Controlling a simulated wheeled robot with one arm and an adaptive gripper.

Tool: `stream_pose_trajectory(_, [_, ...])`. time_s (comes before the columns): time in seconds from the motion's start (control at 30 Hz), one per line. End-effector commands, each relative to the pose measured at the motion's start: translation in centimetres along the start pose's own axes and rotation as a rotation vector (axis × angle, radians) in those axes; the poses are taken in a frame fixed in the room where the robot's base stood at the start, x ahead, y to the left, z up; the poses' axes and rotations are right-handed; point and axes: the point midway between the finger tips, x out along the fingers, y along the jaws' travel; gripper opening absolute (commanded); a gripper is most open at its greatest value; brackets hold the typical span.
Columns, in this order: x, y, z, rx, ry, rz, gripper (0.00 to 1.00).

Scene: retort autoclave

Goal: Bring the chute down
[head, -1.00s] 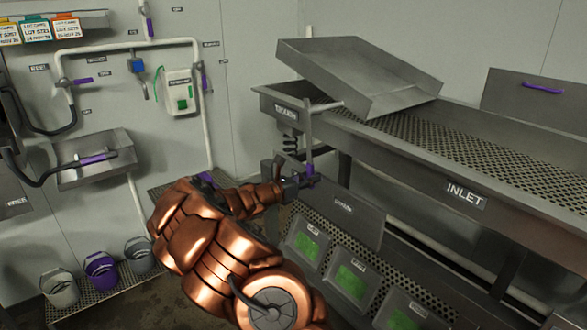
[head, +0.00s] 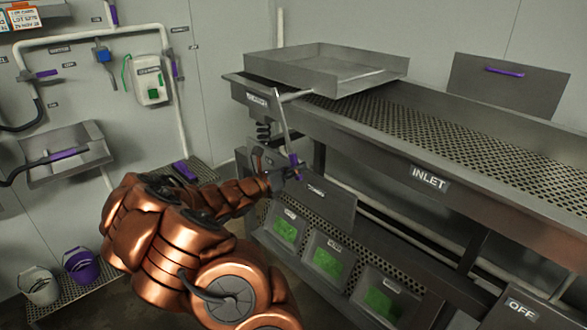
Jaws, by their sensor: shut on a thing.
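The chute (head: 340,88), a grey open metal tray, sits nearly level over the left end of the perforated inlet table (head: 440,130). A thin grey lever (head: 284,120) hangs from a rod beside the chute, slanting down to a purple handle (head: 294,160). My gripper (head: 290,172), at the end of my copper arm, is shut on the lever's purple handle. The fingertips are small and partly hidden.
Below my gripper is a hanging metal plate (head: 328,208) and several bins with green contents (head: 327,262). A coil spring (head: 263,132) hangs under the table's left end. Buckets (head: 82,266) and a wall sink (head: 75,160) stand left.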

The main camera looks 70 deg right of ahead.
Motion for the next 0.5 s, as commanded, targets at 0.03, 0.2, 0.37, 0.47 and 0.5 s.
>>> stream_pose_trajectory(0.03, [0.10, -0.30, -0.06, -0.002, 0.001, -0.008, 0.00])
stream_pose_trajectory(0.2, [0.09, -0.30, -0.05, -0.001, 0.001, -0.008, 0.36])
stream_pose_trajectory(0.37, [0.02, -0.19, -0.01, 0.000, 0.000, -0.005, 0.50])
stream_pose_trajectory(0.47, [-0.01, -0.14, 0.01, 0.000, 0.000, -0.004, 0.50])
stream_pose_trajectory(0.5, [-0.01, -0.14, 0.01, 0.000, 0.000, -0.004, 0.50])
